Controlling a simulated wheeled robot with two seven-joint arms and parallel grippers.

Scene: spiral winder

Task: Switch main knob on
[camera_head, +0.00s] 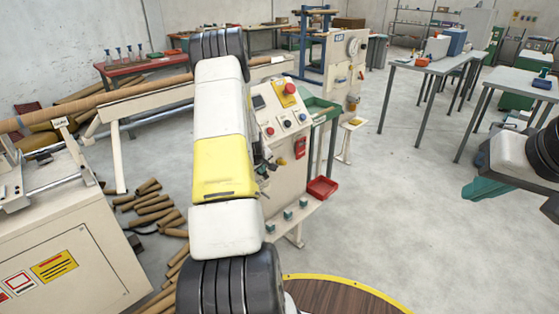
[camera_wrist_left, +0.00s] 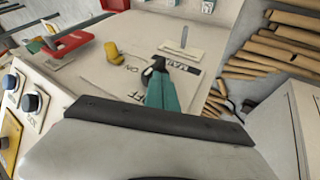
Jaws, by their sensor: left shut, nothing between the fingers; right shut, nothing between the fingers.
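The control panel (camera_head: 290,185) of the cream machine stands in the middle of the head view, partly behind my left arm. In the left wrist view a black knob (camera_wrist_left: 149,73) sits on the panel face beside a dark "MAIN" label, with "ON" and a partly covered "OFF" printed near it. The teal fingers of my left gripper (camera_wrist_left: 172,88) are shut, empty and right at this knob; I cannot tell whether they touch it. In the head view, the left gripper is largely hidden by my arm. My right gripper (camera_head: 484,188) is shut and empty at the right edge, away from the panel.
A yellow knob (camera_wrist_left: 112,52) and a red handle (camera_wrist_left: 76,38) sit close to the black knob. Above are a red emergency button (camera_head: 290,88) and several push buttons. A red tray (camera_head: 322,188) stands lower right.

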